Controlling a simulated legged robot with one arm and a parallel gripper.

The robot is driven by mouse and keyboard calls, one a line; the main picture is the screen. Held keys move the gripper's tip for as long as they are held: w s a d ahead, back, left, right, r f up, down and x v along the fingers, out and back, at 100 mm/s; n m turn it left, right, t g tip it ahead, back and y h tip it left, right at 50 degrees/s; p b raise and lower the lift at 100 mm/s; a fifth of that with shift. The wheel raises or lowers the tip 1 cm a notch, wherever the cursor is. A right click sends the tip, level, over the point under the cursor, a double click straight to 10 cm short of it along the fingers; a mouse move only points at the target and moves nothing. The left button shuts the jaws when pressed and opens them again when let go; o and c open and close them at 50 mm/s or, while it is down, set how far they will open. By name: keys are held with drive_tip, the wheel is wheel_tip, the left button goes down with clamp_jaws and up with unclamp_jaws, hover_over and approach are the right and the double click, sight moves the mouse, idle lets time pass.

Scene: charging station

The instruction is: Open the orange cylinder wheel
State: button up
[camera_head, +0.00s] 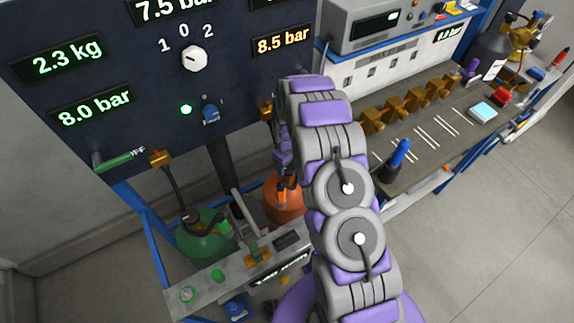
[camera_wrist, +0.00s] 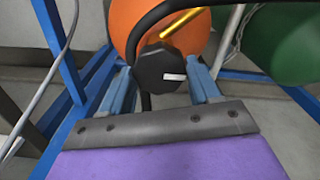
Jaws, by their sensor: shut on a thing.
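The orange cylinder (camera_head: 284,199) stands low behind the bench, partly hidden by my arm; it fills the top middle of the wrist view (camera_wrist: 135,22). Its dark wheel (camera_wrist: 160,70), with a small white label, sits in front of the orange body. My gripper (camera_wrist: 160,84) is around the wheel, one blue finger on each side, and is shut on it. In the head view the wheel and fingertips are hidden or too small to make out.
A green cylinder (camera_head: 205,238) stands to the left in the head view. A dark hose (camera_wrist: 150,25) and a yellow rod (camera_wrist: 185,22) pass close above the wheel. Blue frame bars (camera_wrist: 65,50) flank my gripper. A panel (camera_head: 130,90) with readouts stands behind.

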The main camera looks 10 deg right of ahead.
sight(287, 167)
drive_tip(key=shift+w+r, duration=0.15)
drive_tip(key=o, duration=1.1)
drive_tip(key=shift+c, duration=0.2)
wheel_tip(287, 167, up, 17)
drive_tip(key=p, duration=0.1)
